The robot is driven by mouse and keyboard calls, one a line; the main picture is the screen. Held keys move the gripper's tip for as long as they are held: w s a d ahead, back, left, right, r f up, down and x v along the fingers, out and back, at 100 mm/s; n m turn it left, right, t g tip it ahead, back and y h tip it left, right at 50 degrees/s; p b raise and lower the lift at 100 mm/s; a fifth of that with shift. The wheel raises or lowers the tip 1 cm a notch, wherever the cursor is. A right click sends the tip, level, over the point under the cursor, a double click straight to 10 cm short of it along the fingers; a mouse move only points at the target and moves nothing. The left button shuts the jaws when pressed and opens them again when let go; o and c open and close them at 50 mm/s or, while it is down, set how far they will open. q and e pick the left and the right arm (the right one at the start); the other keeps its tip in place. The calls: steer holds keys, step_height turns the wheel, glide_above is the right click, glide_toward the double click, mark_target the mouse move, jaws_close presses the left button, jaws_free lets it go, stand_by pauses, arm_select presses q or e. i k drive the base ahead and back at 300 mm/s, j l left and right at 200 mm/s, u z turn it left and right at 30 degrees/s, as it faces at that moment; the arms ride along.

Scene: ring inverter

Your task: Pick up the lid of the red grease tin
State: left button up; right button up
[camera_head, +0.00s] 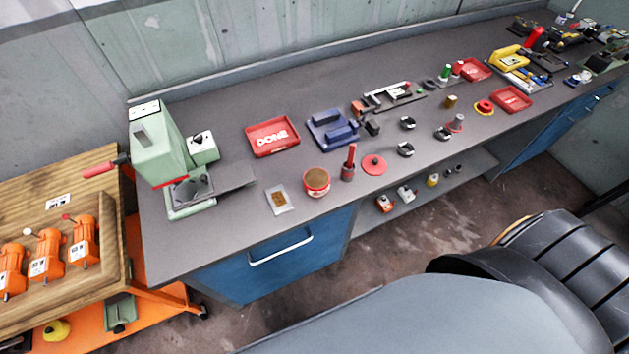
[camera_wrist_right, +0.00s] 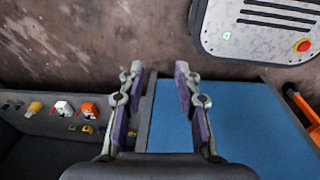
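The red grease tin (camera_head: 316,183) stands on the grey bench near its front edge, in the head view. Its top is uncovered and shows a brown fill. A flat red disc with a small knob, which looks like the lid (camera_head: 374,165), lies on the bench to the right of the tin, apart from it. A dark pot with a red-handled tool (camera_head: 349,165) stands between them. My right gripper (camera_wrist_right: 157,72) is open and empty in the right wrist view, with the floor and a blue cabinet front beyond it. Neither gripper shows in the head view.
A packet (camera_head: 279,199) lies left of the tin. A red DONE tray (camera_head: 272,136) and a blue fixture (camera_head: 332,130) stand behind. Black clamp-like parts (camera_head: 405,149) lie right of the lid. A lower shelf (camera_wrist_right: 50,122) with small items shows in the wrist view.

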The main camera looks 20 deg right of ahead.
mark_target(372, 165)
steer(key=z, duration=1.3)
